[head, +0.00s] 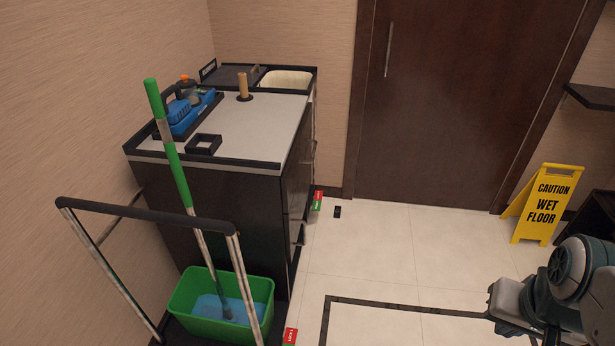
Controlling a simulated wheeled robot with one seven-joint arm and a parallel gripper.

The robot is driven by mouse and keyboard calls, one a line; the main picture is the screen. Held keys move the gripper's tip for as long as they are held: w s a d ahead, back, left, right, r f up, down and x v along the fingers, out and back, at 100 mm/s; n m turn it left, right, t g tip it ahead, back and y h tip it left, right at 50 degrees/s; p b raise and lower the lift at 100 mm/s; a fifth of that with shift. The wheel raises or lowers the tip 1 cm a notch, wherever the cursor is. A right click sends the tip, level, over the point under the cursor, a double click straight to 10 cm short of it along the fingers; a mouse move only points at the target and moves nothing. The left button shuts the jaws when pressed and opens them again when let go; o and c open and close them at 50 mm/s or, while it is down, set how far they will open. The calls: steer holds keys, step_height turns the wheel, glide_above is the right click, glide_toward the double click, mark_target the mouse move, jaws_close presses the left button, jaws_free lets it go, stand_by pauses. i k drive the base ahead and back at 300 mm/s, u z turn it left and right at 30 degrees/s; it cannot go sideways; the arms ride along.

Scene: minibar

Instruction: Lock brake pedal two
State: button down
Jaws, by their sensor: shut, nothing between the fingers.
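Two small red and green brake pedals show at floor level along the right side of the dark cleaning cart (215,205). The far pedal (317,200) sticks out near the cart's back corner, by the wall. The near pedal (290,336) is at the bottom edge of the picture, partly cut off. Neither bears a number that I can read, so I cannot tell which is pedal two. Part of my arm shows at the lower right, well to the right of both pedals. My gripper's fingers are not in view.
A green bucket (180,302) with a green-handled mop (173,165) stands at the cart's near end, behind the push handle (145,214). A yellow wet floor sign (547,205) stands at right.

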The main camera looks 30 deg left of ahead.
mark_target(318, 194)
steer(key=u, duration=0.4)
steer(key=i, duration=3.05)
steer(key=u, duration=0.85)
